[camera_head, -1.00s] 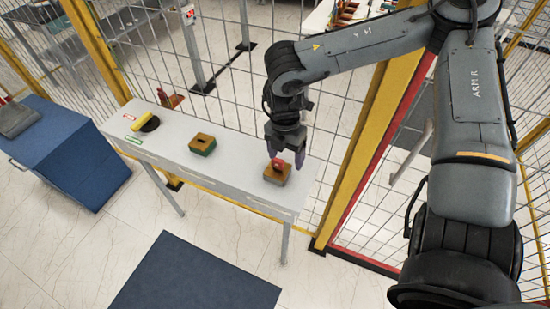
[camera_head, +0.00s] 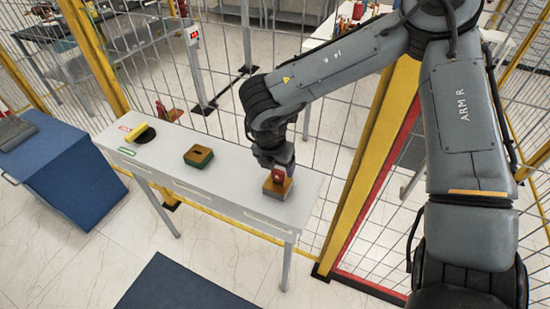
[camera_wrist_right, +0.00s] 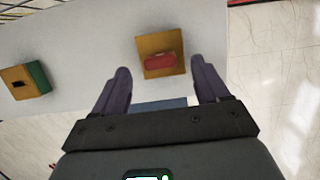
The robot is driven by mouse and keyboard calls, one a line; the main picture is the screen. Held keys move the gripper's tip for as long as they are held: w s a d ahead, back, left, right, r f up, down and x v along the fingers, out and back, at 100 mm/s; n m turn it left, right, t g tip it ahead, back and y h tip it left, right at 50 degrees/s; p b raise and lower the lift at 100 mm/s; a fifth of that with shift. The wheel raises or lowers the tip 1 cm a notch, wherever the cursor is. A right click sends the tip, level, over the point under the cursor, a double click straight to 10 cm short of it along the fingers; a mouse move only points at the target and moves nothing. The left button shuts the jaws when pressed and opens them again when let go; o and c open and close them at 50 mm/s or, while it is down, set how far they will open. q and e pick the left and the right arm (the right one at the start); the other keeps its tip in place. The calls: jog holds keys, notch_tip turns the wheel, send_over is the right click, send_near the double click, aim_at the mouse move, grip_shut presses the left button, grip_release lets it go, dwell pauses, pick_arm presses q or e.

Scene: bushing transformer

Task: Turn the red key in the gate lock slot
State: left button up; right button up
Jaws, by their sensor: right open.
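The red key (camera_head: 278,175) stands on a yellow-brown block (camera_head: 276,190) at the right end of the grey table. The wrist view shows the red key (camera_wrist_right: 159,61) flat-topped on the square block (camera_wrist_right: 160,42). My right gripper (camera_wrist_right: 160,68) is open, with one purple finger on each side of the key and no visible contact. In the head view the right gripper (camera_head: 276,168) hangs directly over the key and partly hides it. A second block, green and brown with a dark slot (camera_head: 198,156), sits at mid-table. My left gripper is not in view.
The grey table (camera_head: 235,190) also bears a yellow handle on a black round base (camera_head: 140,134) at its left end. A wire fence with yellow posts (camera_head: 372,170) runs behind and to the right. A blue cabinet (camera_head: 72,175) stands at the left.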

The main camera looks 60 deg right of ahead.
aim_at(278, 171)
jog(key=shift+x, duration=2.05)
jog(key=c, duration=1.2)
jog(key=shift+f+m+b, duration=0.1)
jog(key=shift+m+b, duration=0.3)
jog(key=shift+b, duration=0.1)
jog(key=m+g+b, duration=0.1)
jog(key=m+b, duration=0.1)
jog(key=m, duration=0.1)
jog(key=shift+m+g+b, duration=0.3)
jog(key=shift+m+b, duration=0.15)
jog(key=shift+m, duration=0.65)
